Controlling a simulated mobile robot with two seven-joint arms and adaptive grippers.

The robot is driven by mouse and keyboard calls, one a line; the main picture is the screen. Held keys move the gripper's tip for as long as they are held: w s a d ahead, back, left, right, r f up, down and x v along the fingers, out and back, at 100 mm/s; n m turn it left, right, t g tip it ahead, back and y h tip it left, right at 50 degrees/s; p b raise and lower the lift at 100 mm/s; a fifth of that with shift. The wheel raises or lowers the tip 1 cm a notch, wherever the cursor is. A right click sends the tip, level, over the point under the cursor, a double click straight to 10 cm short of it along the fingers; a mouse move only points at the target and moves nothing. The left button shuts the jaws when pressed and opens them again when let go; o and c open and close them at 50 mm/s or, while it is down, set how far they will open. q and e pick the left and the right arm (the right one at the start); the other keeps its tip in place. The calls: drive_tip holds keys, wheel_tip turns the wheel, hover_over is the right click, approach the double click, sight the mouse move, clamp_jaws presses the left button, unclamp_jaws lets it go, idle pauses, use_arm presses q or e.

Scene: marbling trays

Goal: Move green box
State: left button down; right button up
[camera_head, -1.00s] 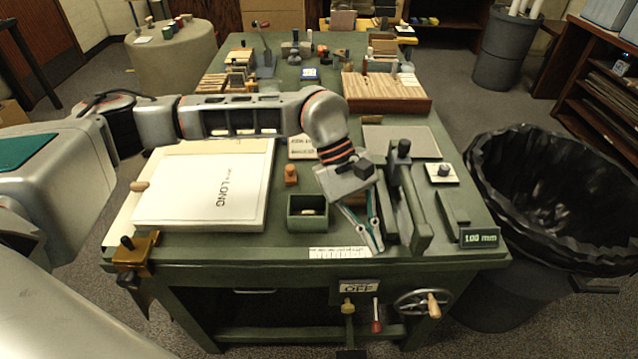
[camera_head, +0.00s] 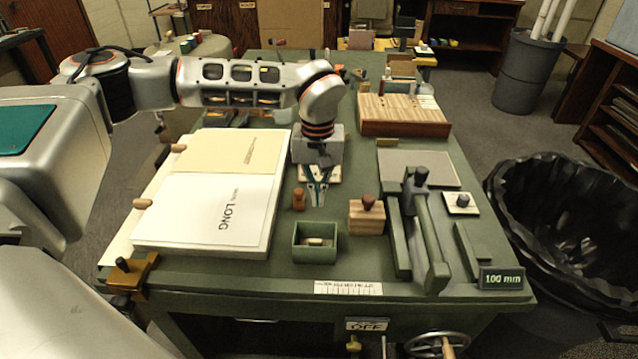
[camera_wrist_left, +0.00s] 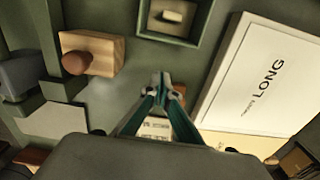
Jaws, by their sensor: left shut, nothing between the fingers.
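The green box (camera_head: 315,256) is a small open-topped tray near the front middle of the green table, with a small pale item inside. It also shows at the top of the left wrist view (camera_wrist_left: 168,40), cut off by the frame edge. My left gripper (camera_head: 317,203) is shut and empty, pointing down behind the box and apart from it. Its closed fingertips (camera_wrist_left: 161,80) show in the left wrist view, below the box. My right gripper is in neither view.
A wooden block with a brown knob (camera_head: 367,218) sits right of the box, and a small orange-brown piece (camera_head: 299,200) stands behind it. A sheet marked LONG (camera_head: 215,215) lies left. A green press-like frame (camera_head: 433,240) stands right.

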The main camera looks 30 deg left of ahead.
sight(326, 231)
use_arm(q)
wheel_tip(326, 231, down, 4)
drive_tip(key=shift+r, duration=0.1)
drive_tip(key=s, duration=0.1)
drive_tip(key=s+d, duration=0.1)
drive_tip(key=s, duration=0.1)
drive_tip(key=shift+d+r, duration=0.2)
drive_tip(key=shift+s+d+f, duration=0.1)
drive_tip(key=shift+s+d, duration=0.05)
drive_tip(key=shift+s, duration=0.15)
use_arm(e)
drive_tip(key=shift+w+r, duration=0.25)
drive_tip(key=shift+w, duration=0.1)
